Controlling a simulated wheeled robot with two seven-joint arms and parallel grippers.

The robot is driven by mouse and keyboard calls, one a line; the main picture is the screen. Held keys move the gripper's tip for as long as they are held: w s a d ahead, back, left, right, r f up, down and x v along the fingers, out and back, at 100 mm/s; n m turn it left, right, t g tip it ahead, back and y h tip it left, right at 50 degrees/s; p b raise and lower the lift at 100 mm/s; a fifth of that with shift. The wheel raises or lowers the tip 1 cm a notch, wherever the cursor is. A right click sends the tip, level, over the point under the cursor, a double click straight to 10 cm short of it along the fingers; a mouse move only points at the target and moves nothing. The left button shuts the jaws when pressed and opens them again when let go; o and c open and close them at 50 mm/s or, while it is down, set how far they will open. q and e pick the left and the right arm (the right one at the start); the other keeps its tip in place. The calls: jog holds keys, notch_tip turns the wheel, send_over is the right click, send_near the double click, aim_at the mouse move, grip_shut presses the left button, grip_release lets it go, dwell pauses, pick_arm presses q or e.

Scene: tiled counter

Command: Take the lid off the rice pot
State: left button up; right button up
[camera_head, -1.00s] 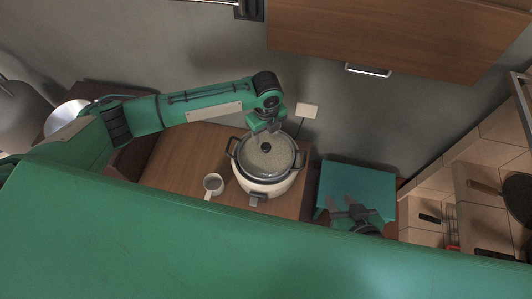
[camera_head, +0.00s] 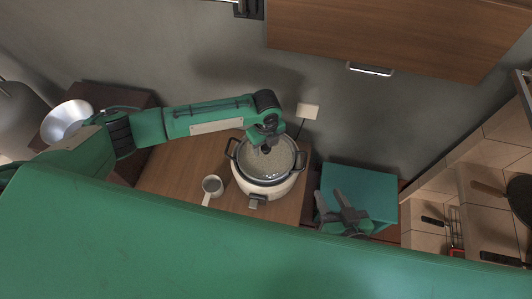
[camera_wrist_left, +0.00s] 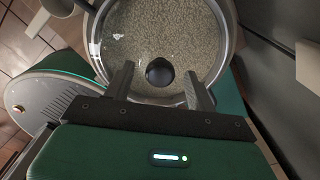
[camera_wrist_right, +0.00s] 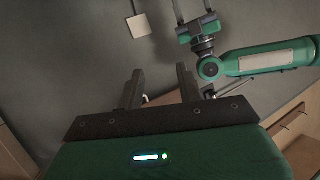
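The white rice pot (camera_head: 250,186) stands on the wooden counter, with a dark handle on each side. Its clear glass lid (camera_head: 278,165) is on top and rice shows through it. My left gripper (camera_head: 265,143) is over the lid. In the left wrist view, the round black lid knob (camera_wrist_left: 159,72) sits between the two fingertips, with a gap on either side, so that gripper is open. My right gripper (camera_head: 344,205) is open and empty, to the right of the pot above a teal surface. The right wrist view shows its fingers (camera_wrist_right: 160,88) apart.
A light cup with a handle (camera_head: 212,186) stands left of the pot. A metal bowl (camera_head: 67,118) is at far left. A wall socket (camera_head: 308,111) with a cord is behind the pot. A cabinet (camera_head: 390,35) hangs above. Pans (camera_head: 519,197) lie at far right.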

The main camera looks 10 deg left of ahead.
aim_at(266, 147)
pick_arm(q)
grip_shut()
jog(key=shift+r, duration=0.1)
